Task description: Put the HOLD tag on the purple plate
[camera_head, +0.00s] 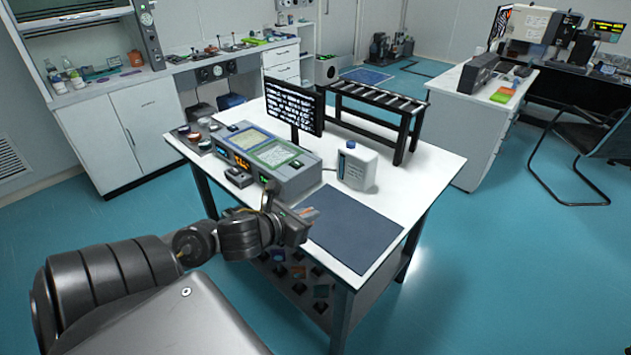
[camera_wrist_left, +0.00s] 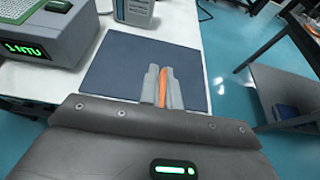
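My left gripper (camera_head: 308,214) is over the near left edge of the dark blue mat on the white table. In the left wrist view its two pale fingers (camera_wrist_left: 161,88) are shut on a thin orange item (camera_wrist_left: 165,86), seen edge-on. It may be the HOLD tag; no lettering shows. Small coloured pieces also sit on the rack under the table, without a clear purple one. My right gripper is not in view.
The dark blue mat (camera_head: 354,226) is bare. Behind it stands a white bottle (camera_head: 357,167) with a blue cap. A grey instrument console (camera_head: 290,178) is left of the bottle, with a monitor (camera_head: 294,107) behind. A black roller stand (camera_head: 378,105) stands at the back.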

